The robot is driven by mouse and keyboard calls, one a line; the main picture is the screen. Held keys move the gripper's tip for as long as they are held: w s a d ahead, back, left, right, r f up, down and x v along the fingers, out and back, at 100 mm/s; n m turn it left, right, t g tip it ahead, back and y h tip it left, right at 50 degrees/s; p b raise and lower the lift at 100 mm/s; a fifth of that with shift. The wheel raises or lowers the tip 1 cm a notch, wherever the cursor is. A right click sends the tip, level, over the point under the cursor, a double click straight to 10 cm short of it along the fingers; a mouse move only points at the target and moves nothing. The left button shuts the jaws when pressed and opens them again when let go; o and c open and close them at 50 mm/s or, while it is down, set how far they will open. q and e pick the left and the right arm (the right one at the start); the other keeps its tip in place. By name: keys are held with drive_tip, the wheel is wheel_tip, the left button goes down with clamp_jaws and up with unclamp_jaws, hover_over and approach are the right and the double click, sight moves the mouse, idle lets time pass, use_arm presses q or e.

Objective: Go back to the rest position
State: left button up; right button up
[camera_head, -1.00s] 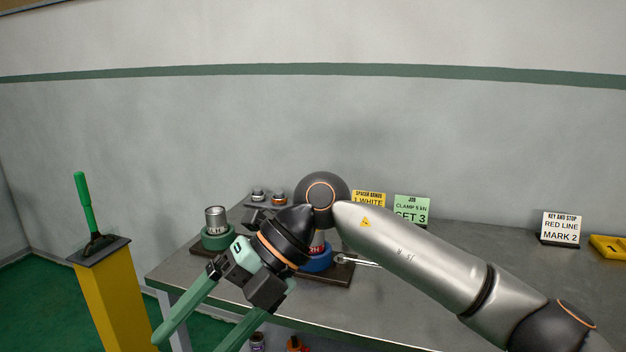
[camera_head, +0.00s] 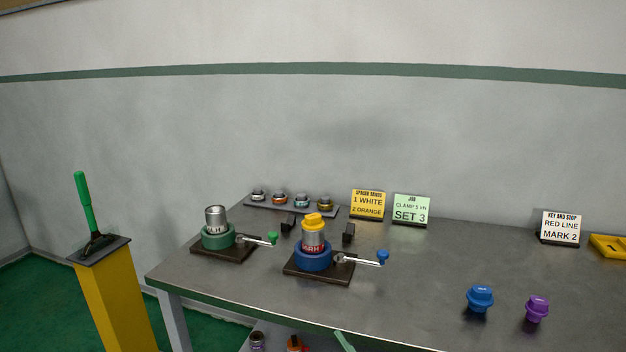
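Two pipe vises stand on the grey table. The left vise (camera_head: 218,237) has a green ring, holds a bare metal pipe (camera_head: 215,218) upright, and has a green-knobbed lever. The right vise (camera_head: 313,257) has a blue ring and a blue-knobbed lever. It holds a pipe (camera_head: 313,237) with a red label and a yellow cap (camera_head: 313,220) on top. My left gripper is out of view.
A blue cap (camera_head: 480,297) and a purple cap (camera_head: 536,308) lie on the table (camera_head: 420,270) at right. Behind are a rack of several ring-like parts (camera_head: 290,208) and sign cards (camera_head: 411,208). A yellow pedestal (camera_head: 112,300) with a green lever (camera_head: 84,203) stands at left.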

drive_tip(key=s+d+f+m+g+h, duration=0.35)
drive_tip(key=s+d+f, duration=0.25)
drive_tip(key=s+f, duration=0.45)
drive_tip(key=s+d+f+m+g+h, duration=0.2)
drive_tip(key=s+d+f+g+h, duration=0.35)
drive_tip(key=f, duration=0.75)
use_arm(q)
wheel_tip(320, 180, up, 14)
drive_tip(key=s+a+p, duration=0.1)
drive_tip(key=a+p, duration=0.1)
drive_tip(key=p, duration=1.6)
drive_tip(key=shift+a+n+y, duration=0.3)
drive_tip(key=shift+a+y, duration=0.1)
use_arm(e)
drive_tip(key=s+d+r, duration=0.1)
drive_tip(key=r, duration=0.5)
drive_tip(key=s+d+r, duration=0.2)
drive_tip(key=r, duration=0.5)
drive_tip(key=shift+s+d+m+t+y, duration=0.2)
drive_tip(key=shift+s+m+t+y, duration=0.1)
drive_tip(key=shift+m+t+y, duration=0.1)
